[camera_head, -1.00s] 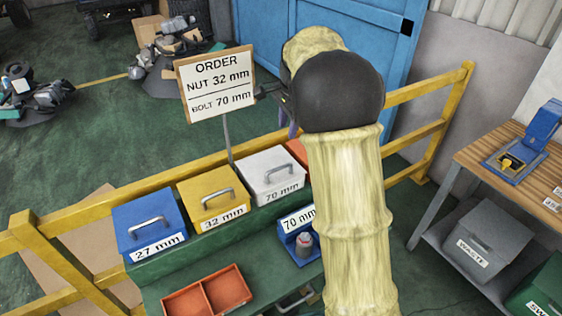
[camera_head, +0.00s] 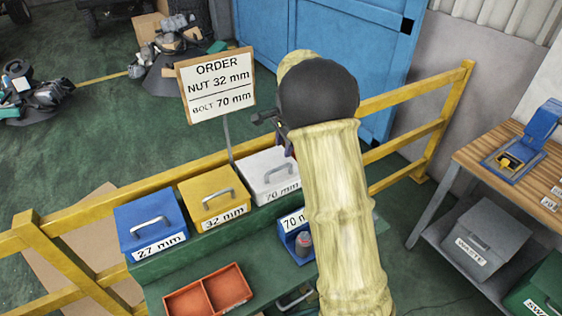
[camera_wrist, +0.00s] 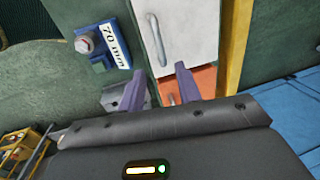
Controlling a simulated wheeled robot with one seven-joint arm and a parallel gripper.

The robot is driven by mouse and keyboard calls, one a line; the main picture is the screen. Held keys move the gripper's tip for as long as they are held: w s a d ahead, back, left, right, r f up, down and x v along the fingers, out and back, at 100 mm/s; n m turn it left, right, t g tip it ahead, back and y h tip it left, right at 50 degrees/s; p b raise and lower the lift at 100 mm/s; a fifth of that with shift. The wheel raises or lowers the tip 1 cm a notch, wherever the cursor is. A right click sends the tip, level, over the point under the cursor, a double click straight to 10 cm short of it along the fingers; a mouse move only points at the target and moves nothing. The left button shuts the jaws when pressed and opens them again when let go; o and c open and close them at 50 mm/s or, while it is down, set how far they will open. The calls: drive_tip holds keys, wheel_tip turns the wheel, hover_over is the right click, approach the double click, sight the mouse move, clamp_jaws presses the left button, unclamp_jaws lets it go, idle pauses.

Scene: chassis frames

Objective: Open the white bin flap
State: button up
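The white bin (camera_head: 262,164) is labelled 70 mm and stands at the right of the bin row, with its flap down and a grey handle (camera_head: 281,172) on top. In the wrist view the white flap (camera_wrist: 195,22) and its handle (camera_wrist: 158,42) lie ahead of my fingers. My gripper (camera_wrist: 159,70) has its two purple fingers apart with nothing between them. It is apart from the handle. In the head view my arm hides most of the gripper and the white bin's right side.
A yellow bin (camera_head: 206,203) and a blue bin (camera_head: 142,215) stand left of the white one. An orange bin (camera_wrist: 203,78) is beside it. A blue 70 mm bolt holder (camera_wrist: 100,43) and a red tray (camera_head: 190,303) are in front. A yellow rail (camera_head: 95,196) and order sign (camera_head: 217,86) stand behind.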

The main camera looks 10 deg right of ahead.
sight(280, 167)
drive_tip(key=f, duration=0.3)
drive_tip(key=w+f+p, duration=0.1)
drive_tip(key=f, duration=0.5)
drive_tip(key=shift+w+a+p, duration=0.25)
drive_tip(key=shift+w+p, duration=0.1)
drive_tip(key=shift+p, duration=0.05)
drive_tip(key=shift+c, duration=0.4)
clamp_jaws()
